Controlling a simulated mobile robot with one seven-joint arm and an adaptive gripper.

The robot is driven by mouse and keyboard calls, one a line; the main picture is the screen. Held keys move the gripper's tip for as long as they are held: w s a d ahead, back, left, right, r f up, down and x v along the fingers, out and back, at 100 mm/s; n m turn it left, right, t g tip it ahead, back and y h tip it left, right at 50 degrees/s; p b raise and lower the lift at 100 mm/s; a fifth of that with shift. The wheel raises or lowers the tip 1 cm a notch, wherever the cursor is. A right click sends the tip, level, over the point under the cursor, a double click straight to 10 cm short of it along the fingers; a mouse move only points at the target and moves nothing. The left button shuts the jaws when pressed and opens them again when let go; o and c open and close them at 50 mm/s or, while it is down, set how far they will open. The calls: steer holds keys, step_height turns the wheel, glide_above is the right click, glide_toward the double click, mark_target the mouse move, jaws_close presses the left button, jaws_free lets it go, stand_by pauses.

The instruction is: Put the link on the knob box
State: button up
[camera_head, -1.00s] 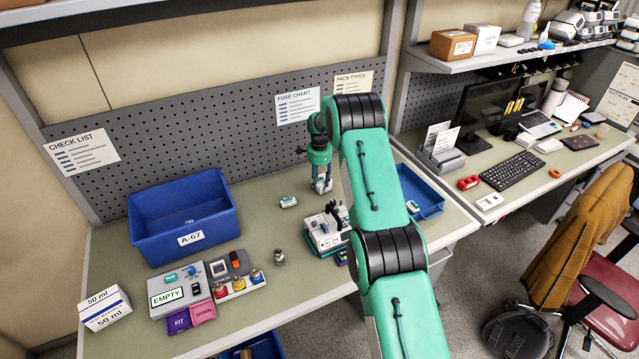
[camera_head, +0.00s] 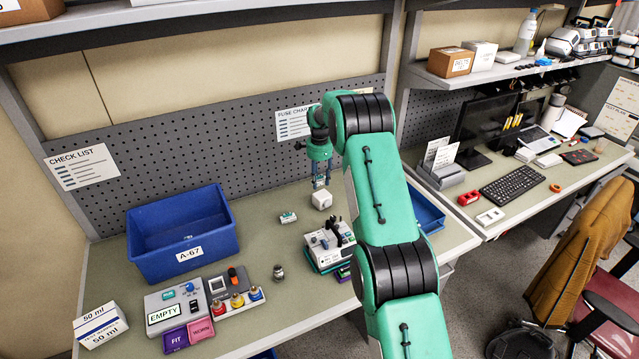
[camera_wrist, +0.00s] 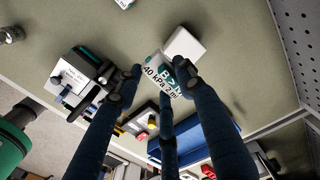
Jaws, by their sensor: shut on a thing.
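My gripper (camera_head: 321,182) is shut on a small white and green link, held above the bench in front of the pegboard. In the wrist view the link (camera_wrist: 158,72) sits between the fingertips and shows the print "40 kPa 2 ml". A plain white block (camera_head: 322,200) stands on the bench just below the gripper; it shows beyond the link in the wrist view (camera_wrist: 187,44). A grey box with a blue knob (camera_head: 172,301) and an EMPTY label, apparently the knob box, is at the front left, well away from the gripper.
A similar white and green piece (camera_head: 288,217) lies left of the block. A white device with black levers (camera_head: 330,247) stands in front of it. A blue bin (camera_head: 182,234) is at the back left. A small metal piece (camera_head: 279,273) stands between device and knob box.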

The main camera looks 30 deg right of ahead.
steer(key=shift+w, duration=0.1)
stand_by(0.5)
steer(key=w+m+p, duration=0.1)
steer(key=d+m+p, duration=0.1)
steer(key=shift+w+d+r+m, duration=0.15)
steer(key=shift+w+d+m, duration=0.15)
steer(key=shift+w, duration=0.1)
steer(key=shift+w+d+m+p, duration=0.55)
steer(key=shift+w+m+p, duration=0.1)
steer(key=shift+m, duration=0.35)
glide_above(322, 197)
steer(key=shift+w+f+p, duration=0.15)
steer(key=shift+f+p, duration=0.2)
steer(key=shift+f, duration=2.85)
steer(key=shift+f, duration=1.85)
steer(key=shift+f, duration=0.2)
